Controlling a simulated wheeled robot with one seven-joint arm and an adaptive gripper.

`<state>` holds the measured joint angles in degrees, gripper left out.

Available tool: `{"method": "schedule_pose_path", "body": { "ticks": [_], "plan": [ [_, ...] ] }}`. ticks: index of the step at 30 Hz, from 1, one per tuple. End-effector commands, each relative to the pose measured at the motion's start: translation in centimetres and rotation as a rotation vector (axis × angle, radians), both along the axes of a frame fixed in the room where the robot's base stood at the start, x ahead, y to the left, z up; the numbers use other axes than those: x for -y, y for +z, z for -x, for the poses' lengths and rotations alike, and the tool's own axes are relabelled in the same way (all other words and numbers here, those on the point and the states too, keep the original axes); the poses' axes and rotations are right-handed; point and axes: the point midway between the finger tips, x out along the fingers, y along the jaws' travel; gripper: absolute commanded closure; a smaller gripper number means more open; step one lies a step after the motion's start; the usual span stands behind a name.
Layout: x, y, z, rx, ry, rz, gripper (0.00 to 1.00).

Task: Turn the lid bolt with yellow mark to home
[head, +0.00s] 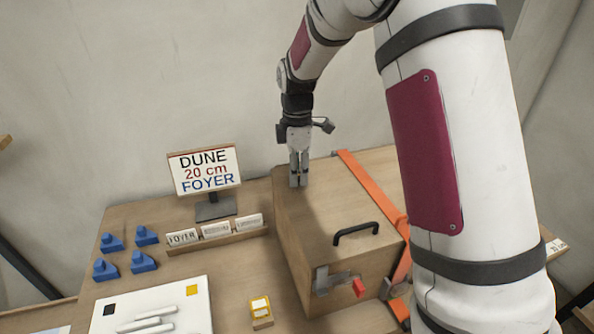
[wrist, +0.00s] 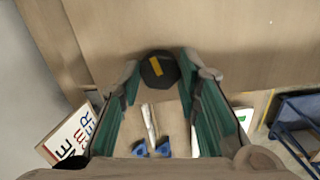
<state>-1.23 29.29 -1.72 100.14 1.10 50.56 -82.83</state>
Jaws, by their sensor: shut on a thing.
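A dark lid bolt (wrist: 146,76) with a yellow mark (wrist: 156,66) shows in the wrist view, between my two fingertips. The yellow mark is a short bar, nearly upright in that picture with its top leaning slightly left. In the head view my gripper (head: 298,183) points down at the far left part of the lid (head: 325,205) of a wooden crate. It is shut on the bolt. The bolt is hidden behind the fingers in the head view. No home marking for it can be made out.
The crate carries a black handle (head: 356,233), a front latch with a red tip (head: 359,288) and an orange strap (head: 372,185). To the left stand a sign (head: 205,170), a rack of tiles (head: 217,241), several blue pieces (head: 143,262) and a white board (head: 150,305).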

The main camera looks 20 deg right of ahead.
Motion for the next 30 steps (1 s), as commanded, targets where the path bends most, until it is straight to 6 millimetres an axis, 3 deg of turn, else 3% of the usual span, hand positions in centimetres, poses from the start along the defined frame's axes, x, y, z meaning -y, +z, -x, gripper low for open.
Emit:
{"method": "schedule_pose_path", "body": {
  "ticks": [30],
  "plan": [
    [-0.04,-0.01,0.06,-0.001,-0.965,0.001,0.97]
  ]
}}
